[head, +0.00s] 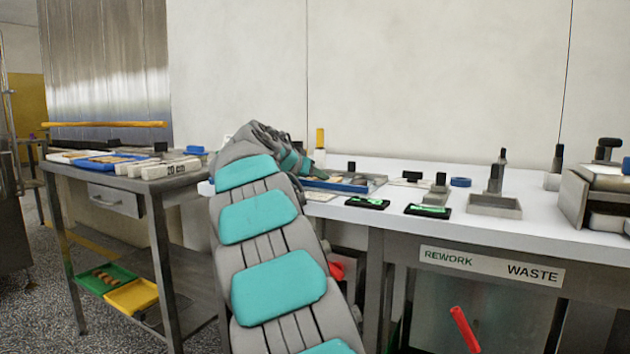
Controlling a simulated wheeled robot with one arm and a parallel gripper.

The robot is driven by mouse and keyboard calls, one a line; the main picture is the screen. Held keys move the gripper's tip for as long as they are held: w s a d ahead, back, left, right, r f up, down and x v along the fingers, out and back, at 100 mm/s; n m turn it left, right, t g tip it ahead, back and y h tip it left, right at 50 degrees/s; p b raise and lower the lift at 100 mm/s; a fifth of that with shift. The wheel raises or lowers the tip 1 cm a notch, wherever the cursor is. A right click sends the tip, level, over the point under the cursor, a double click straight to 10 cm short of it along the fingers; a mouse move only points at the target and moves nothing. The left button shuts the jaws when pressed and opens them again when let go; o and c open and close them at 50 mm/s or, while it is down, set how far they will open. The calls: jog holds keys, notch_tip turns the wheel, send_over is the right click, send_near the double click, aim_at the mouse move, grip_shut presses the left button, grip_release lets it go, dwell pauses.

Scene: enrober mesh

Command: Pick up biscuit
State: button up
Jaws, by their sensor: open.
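My arm rises through the middle of the head view and bends over the white bench. My gripper (317,164) shows small and mostly edge-on at its end, open, beside a blue-edged tray (372,188). Small tan shapes (338,180) in that tray may be biscuits, but they are too small to tell. More flat tan pieces lie in a blue tray (84,163) on the left table, and brown pieces (104,276) lie in a green tray on its lower shelf. My arm hides part of the bench, and I see nothing held.
Two black trays with green (367,203) (428,211) lie along the bench front. A grey open box (495,206) stands to their right, above a REWORK / WASTE label (490,267). A metal machine (597,195) is at the far right. The left table (150,185) stands beside my arm.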

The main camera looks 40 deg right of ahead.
jog(key=shift+c, duration=0.3)
jog(key=c, duration=0.7)
jog(key=shift+r, duration=0.1)
